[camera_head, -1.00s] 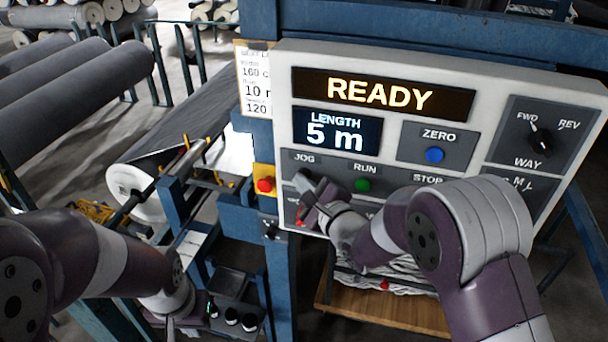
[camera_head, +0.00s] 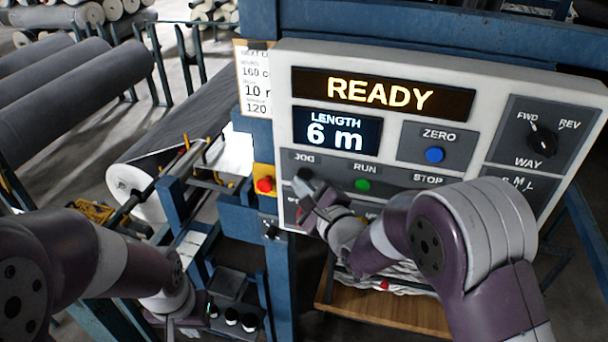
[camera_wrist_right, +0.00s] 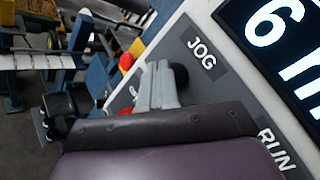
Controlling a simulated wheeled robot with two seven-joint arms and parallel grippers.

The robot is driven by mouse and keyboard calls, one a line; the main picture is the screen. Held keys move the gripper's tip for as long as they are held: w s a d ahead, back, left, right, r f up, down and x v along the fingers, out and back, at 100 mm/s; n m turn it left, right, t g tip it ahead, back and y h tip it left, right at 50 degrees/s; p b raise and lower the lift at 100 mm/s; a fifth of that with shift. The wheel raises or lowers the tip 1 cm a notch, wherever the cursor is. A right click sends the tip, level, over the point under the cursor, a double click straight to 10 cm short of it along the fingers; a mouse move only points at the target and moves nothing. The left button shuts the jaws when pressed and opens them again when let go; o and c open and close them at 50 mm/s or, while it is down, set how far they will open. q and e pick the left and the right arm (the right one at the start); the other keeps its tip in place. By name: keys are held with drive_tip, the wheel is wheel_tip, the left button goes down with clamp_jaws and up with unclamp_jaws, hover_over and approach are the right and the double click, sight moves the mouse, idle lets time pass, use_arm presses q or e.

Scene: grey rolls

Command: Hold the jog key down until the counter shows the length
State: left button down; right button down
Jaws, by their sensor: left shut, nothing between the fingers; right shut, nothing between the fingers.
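The counter (camera_head: 335,131) on the pale control panel reads LENGTH 6 m. The display above it (camera_head: 383,95) reads READY. My right gripper (camera_head: 305,182) is shut and empty, with its tips at the JOG spot at the panel's left. In the right wrist view the black round jog key (camera_wrist_right: 181,75) shows right beside the fingertips (camera_wrist_right: 160,85); the fingers hide part of it. I cannot tell whether they press it. My left gripper (camera_head: 184,326) is shut and low at the bottom edge, away from the panel, and only partly in view.
A paper card (camera_head: 254,85), partly cut off by the panel, shows 160, 10 and 120. A green RUN key (camera_head: 362,185), a blue ZERO key (camera_head: 435,154) and a FWD/REV knob (camera_head: 541,141) sit on the panel. A red stop button (camera_head: 264,185) is left of it.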

drive_tip(key=s, duration=0.1)
drive_tip(key=s+a, duration=0.1)
drive_tip(key=s, duration=0.3)
drive_tip(key=shift+a, duration=0.3)
idle(0.5)
